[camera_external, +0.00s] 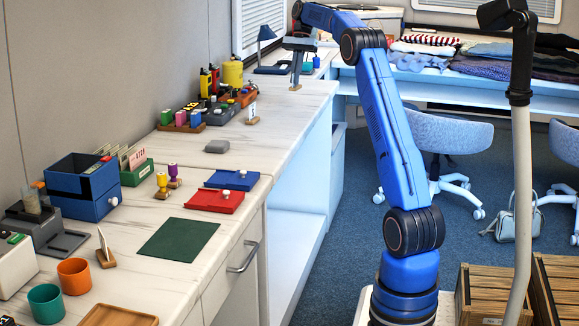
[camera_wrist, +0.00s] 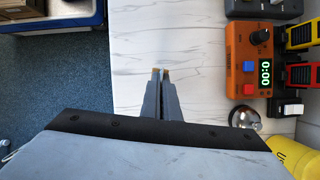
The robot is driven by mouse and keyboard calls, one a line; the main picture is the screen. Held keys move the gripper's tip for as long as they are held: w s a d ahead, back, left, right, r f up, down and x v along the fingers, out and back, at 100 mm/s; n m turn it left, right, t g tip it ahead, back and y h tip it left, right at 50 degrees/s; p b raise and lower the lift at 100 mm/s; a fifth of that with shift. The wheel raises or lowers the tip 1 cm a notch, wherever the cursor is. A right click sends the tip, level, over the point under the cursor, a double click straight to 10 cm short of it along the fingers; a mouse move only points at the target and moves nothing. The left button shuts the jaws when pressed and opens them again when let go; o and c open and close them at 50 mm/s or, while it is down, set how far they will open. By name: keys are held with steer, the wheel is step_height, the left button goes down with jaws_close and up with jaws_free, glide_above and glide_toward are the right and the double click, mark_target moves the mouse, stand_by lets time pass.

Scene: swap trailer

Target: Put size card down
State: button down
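My gripper (camera_external: 296,82) is over the far end of the white counter, pointing down. In the wrist view its two grey fingers (camera_wrist: 161,82) are close together, with a narrow gap between them. One white card in a wooden foot (camera_external: 252,113) stands on the counter, left of and nearer than my gripper. Another white card in a wooden foot (camera_external: 103,246) stands at the near left.
An orange timer (camera_wrist: 250,60), a silver bell (camera_wrist: 245,117) and a yellow container (camera_wrist: 296,156) are right of the fingers in the wrist view. The counter around the fingers is bare. A blue lamp (camera_external: 265,33) stands beyond, left of my gripper.

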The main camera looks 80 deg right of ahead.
steer(key=w+a+r+n, duration=0.15)
steer(key=w+a, duration=0.25)
steer(key=a, duration=0.6)
steer(key=w+a+r+n, duration=0.1)
steer(key=w+a+r, duration=0.25)
steer(key=a, duration=0.55)
steer(key=shift+m+g, duration=0.25)
steer(key=shift+g, duration=0.15)
steer(key=shift+w+a+f, duration=0.1)
steer(key=shift+w+f, duration=0.1)
steer(key=shift+f, duration=2.3)
steer(key=shift+w+f, duration=0.2)
steer(key=shift+f, duration=2.3)
steer(key=shift+f, duration=0.15)
steer(key=c, duration=2)
jaws_free()
steer(key=shift+c, duration=0.2)
steer(key=v, duration=1.2)
